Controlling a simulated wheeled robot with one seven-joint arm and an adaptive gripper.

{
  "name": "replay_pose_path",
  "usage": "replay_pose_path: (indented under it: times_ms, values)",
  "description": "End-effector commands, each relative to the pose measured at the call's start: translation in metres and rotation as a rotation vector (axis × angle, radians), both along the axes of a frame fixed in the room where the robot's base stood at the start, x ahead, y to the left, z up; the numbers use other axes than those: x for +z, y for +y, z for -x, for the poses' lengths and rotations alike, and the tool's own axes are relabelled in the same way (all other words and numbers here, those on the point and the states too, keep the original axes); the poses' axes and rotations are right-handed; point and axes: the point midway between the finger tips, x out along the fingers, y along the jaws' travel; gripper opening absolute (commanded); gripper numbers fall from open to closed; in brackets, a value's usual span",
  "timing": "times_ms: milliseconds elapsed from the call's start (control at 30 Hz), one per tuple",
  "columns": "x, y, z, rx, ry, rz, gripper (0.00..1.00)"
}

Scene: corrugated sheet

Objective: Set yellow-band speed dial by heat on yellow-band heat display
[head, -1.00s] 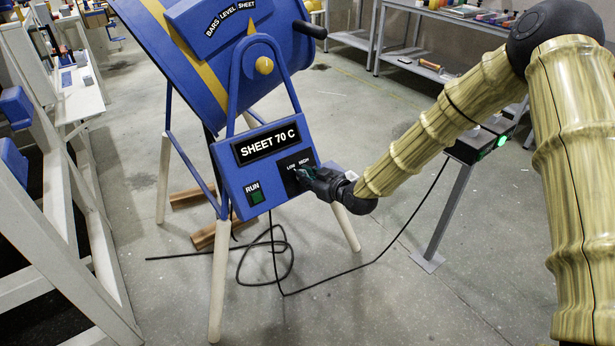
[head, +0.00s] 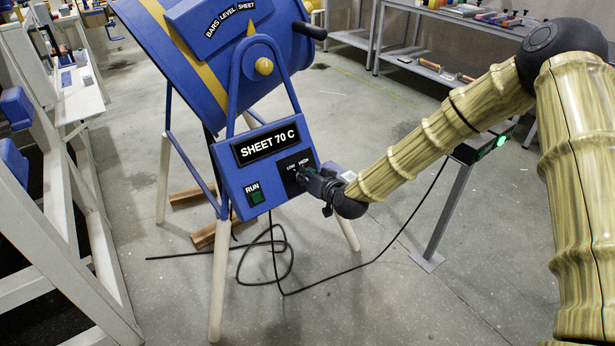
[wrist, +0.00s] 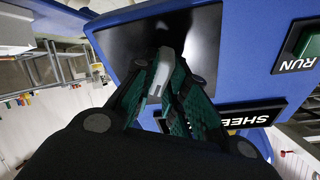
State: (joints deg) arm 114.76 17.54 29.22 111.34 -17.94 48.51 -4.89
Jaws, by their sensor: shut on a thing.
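The blue control box (head: 232,183) carries a heat display (head: 267,145) that reads SHEET 70 C. It sits under a blue drum with a yellow band (head: 187,47). The speed dial's black plate (head: 293,168) is right of the RUN button, with LOW and HIGH legible. My gripper (head: 304,178) is at this plate and covers most of the dial. In the wrist view, my gripper's green-lined fingers (wrist: 165,95) are shut on the grey dial knob (wrist: 163,72), in front of the dark plate. The knob's exact setting is hidden.
The green RUN button (head: 255,194) is close by on the same box face. A black cable (head: 340,277) lies on the floor. A stand with a green light (head: 500,141) is at right, behind my arm. A white frame (head: 60,230) stands at left.

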Motion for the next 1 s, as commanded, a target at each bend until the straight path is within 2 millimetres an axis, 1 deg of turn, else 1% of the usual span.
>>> replay_pose_path:
  times_ms: [533,567,600,667,700,1000]
  values:
    - [-0.0001,-0.0014,-0.0008,-0.017,0.015,-0.020,0.00]
    - [-0.0001,-0.0015,-0.0007,-0.017,0.014,-0.019,0.16]
    - [-0.0001,-0.0015,-0.0007,-0.017,0.014,-0.019,0.23]
    - [-0.0001,-0.0012,-0.0007,-0.017,0.014,-0.019,0.34]
    - [-0.0001,-0.0009,-0.0005,-0.016,0.014,-0.020,0.36]
    - [0.0003,-0.0002,0.0005,-0.014,0.014,-0.019,0.36]
